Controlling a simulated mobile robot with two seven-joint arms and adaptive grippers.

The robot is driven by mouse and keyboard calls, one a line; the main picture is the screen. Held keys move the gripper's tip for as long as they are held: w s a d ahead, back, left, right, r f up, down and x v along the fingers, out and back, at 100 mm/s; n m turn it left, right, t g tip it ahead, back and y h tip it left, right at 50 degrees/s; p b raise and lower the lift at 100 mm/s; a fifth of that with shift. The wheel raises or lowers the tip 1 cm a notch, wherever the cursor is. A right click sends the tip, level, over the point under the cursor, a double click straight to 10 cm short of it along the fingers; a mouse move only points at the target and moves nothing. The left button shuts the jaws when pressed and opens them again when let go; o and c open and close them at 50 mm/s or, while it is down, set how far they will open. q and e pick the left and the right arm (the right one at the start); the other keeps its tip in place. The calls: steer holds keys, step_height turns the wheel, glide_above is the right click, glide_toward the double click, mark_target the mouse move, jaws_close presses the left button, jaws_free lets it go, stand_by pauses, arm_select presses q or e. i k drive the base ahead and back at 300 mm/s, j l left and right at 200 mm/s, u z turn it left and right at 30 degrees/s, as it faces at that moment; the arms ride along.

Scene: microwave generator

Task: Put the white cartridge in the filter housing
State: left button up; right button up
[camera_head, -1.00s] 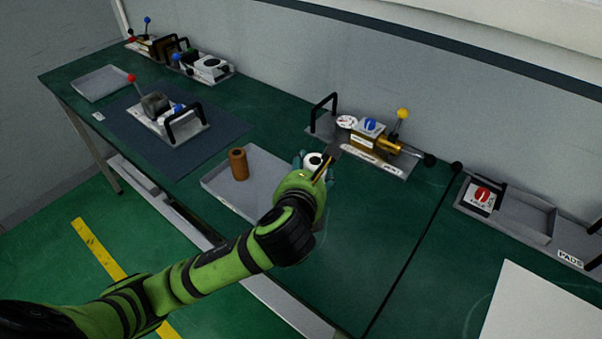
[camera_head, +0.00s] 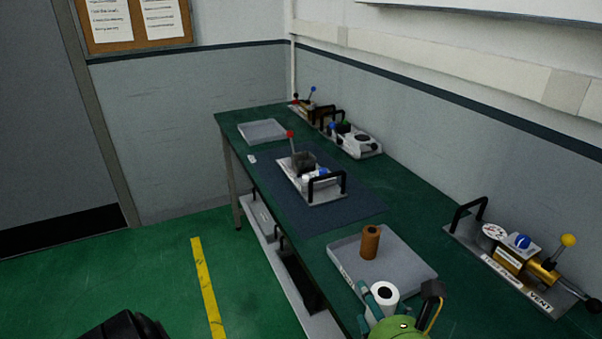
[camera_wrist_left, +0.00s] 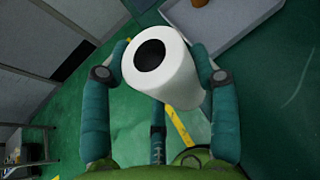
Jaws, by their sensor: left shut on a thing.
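The white cartridge (camera_head: 383,293), a white cylinder with a dark round hole in its end, is held in my left gripper (camera_head: 381,300). In the left wrist view the teal fingers (camera_wrist_left: 160,68) close around the cartridge (camera_wrist_left: 170,75) from both sides, its holed end facing the camera. My right gripper is not in view.
A brown cylinder (camera_head: 370,242) stands in the grey tray (camera_head: 408,272). A lever unit (camera_head: 312,190) with a black handle sits on the dark mat (camera_head: 349,212). An empty tray (camera_head: 263,131) lies at the far end. A brass valve unit (camera_head: 515,262) is at right.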

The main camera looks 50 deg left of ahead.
mark_target(304, 171)
steer(key=i+j, duration=0.1)
steer(key=j, duration=0.8)
steer(key=i+j, duration=0.15)
steer(key=j, duration=0.3)
steer(key=j+u, duration=0.1)
steer(key=j, duration=0.35)
steer(key=i, duration=0.65)
